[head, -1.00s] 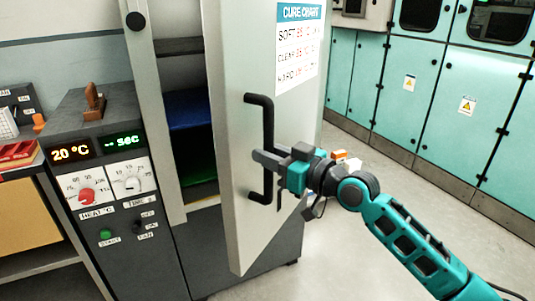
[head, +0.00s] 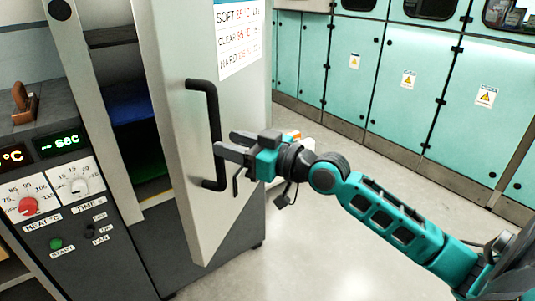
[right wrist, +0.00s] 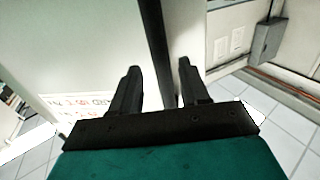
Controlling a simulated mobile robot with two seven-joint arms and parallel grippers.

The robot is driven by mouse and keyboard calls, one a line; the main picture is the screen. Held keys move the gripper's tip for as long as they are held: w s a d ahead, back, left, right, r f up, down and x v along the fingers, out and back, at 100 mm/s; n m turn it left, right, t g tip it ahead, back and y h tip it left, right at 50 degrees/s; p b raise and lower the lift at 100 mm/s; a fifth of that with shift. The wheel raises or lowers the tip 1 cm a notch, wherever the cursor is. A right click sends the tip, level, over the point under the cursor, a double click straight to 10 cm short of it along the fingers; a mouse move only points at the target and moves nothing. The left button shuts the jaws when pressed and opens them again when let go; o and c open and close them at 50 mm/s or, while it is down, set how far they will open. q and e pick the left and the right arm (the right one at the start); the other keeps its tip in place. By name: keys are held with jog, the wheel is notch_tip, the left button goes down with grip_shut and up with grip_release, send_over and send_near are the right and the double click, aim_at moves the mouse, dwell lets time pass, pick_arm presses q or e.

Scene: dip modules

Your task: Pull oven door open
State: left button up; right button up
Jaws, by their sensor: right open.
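The oven door (head: 185,130) is a pale panel standing swung out from the oven, with the dark interior (head: 125,120) showing at its left. Its black bar handle (head: 213,105) is upright on the door's face. My right gripper (head: 224,142) is open, with its fingertips at the handle's lower half. In the right wrist view the dark handle bar (right wrist: 155,45) runs between the two spread fingers (right wrist: 157,80); whether it touches them I cannot tell. My left gripper is in neither view.
The oven's control panel (head: 58,190) with red and white knobs is at the left. Blue and green shelves show inside. A cure chart (head: 238,40) is on the door. Teal cabinets (head: 400,80) line the back right. The floor (head: 340,240) right of the door is clear.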

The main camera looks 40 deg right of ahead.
pick_arm(q)
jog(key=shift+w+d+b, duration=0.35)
jog(key=shift+b, duration=0.45)
pick_arm(e)
jog(key=v, duration=0.9)
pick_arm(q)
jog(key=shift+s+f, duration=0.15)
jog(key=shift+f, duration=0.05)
